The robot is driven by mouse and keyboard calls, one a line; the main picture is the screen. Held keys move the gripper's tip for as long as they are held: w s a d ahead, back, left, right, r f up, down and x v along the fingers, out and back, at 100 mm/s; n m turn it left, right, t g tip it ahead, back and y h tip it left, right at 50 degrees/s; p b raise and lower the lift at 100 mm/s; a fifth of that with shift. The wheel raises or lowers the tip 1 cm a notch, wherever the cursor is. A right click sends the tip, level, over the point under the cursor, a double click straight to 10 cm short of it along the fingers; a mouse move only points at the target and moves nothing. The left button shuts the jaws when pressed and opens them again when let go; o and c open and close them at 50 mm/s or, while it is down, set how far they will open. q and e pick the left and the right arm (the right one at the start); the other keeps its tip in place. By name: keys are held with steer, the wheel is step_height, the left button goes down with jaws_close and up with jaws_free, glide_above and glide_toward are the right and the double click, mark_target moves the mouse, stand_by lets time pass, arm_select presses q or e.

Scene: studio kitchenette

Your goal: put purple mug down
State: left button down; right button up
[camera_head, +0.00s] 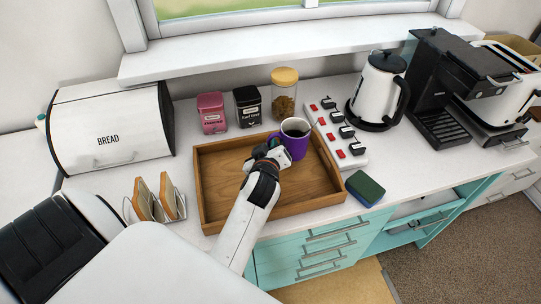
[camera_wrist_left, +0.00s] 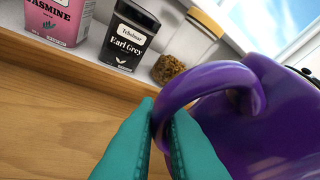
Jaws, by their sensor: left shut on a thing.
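The purple mug (camera_head: 296,146) is at the back right part of the wooden tray (camera_head: 221,203) in the head view, with dark contents inside. It shows large and tilted in the left wrist view (camera_wrist_left: 262,118). My left gripper (camera_head: 271,157) comes in from the front left and is shut on the mug's handle. In the left wrist view its teal fingers (camera_wrist_left: 163,135) close around the handle (camera_wrist_left: 190,83). The mug's base is over the tray, but I cannot tell whether it touches. My right gripper is not in view.
Behind the tray stand a pink tin (camera_head: 212,113), a black tin (camera_head: 247,106) and a glass jar (camera_head: 284,95). A power strip (camera_head: 337,135) lies right of the tray, and a green sponge (camera_head: 365,188) is in front. A toast rack (camera_head: 157,204) is at the left.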

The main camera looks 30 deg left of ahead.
arm_select(q)
step_height(320, 180, down, 3)
steer(key=shift+w+f, duration=0.1)
steer(key=shift+f, duration=0.45)
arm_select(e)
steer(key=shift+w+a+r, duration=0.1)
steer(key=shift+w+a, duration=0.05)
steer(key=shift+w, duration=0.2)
arm_select(q)
steer(key=c, duration=1.5)
jaws_free()
steer(key=shift+f, duration=0.15)
steer(key=shift+c, duration=0.2)
